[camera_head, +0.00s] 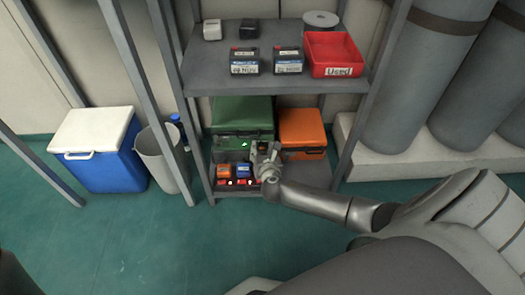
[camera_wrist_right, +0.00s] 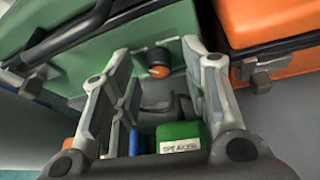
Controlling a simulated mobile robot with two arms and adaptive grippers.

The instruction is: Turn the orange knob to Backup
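My right gripper (camera_head: 265,153) reaches to the lower shelf in front of the green case (camera_head: 240,112). The right wrist view shows its two fingers (camera_wrist_right: 156,62) apart with a gap between them. A small dark cylinder with an orange face (camera_wrist_right: 159,70) shows on the front of the green case, between and beyond the fingertips; I cannot tell whether it is the orange knob. No finger visibly touches it. No Backup marking is readable. My arm hides part of the lower shelf in the head view. My left gripper is not in view.
An orange case (camera_head: 302,128) stands right of the green case. Small orange (camera_head: 224,171) and blue (camera_head: 243,171) boxes sit at the shelf front; a green labelled box (camera_wrist_right: 180,135) is under the fingers. A red tray (camera_head: 333,50) is above. Shelf posts flank the arm.

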